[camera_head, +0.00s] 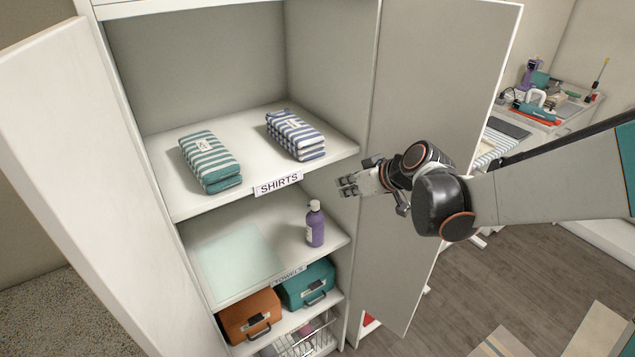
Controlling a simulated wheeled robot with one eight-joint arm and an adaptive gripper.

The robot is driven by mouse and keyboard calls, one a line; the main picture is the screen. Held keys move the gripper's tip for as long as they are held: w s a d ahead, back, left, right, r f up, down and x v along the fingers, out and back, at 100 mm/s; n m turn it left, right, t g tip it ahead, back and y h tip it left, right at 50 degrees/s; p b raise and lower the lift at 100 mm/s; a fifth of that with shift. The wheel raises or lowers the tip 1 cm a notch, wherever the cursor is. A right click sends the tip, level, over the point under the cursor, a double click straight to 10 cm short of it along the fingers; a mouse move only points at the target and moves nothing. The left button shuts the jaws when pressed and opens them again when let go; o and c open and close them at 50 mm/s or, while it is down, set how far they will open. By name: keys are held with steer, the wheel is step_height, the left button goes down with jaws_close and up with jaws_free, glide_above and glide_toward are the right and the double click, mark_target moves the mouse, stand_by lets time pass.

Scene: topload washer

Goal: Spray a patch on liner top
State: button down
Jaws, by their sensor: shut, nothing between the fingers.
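A purple bottle (315,224) with a pale label stands upright on the middle shelf of the open cabinet, near its right side. Its top is small; I cannot tell whether it is a spray head. My gripper (348,186) is shut and empty, in front of the cabinet's right side, above and to the right of the bottle in the picture, apart from it. Another purple item (528,74), too small to identify, stands on the far counter at the right.
Folded green-striped (211,162) and blue-striped (296,136) cloths lie on the shelf labelled SHIRTS. A pale flat sheet (236,258) lies left of the bottle. Orange (250,316) and teal (308,286) cases sit below. Open cabinet doors flank left (95,190) and right (440,75).

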steer(key=shift+r+m+y, duration=0.4)
steer(key=shift+r+m, duration=0.1)
steer(key=shift+r, duration=0.5)
steer(key=b, duration=0.3)
glide_above(315, 205)
steer(key=d, duration=0.2)
step_height(315, 205, down, 8)
steer(key=shift+a+f+t+b, duration=0.2)
steer(key=shift+f+t+b, duration=0.15)
steer(key=shift+f, duration=0.55)
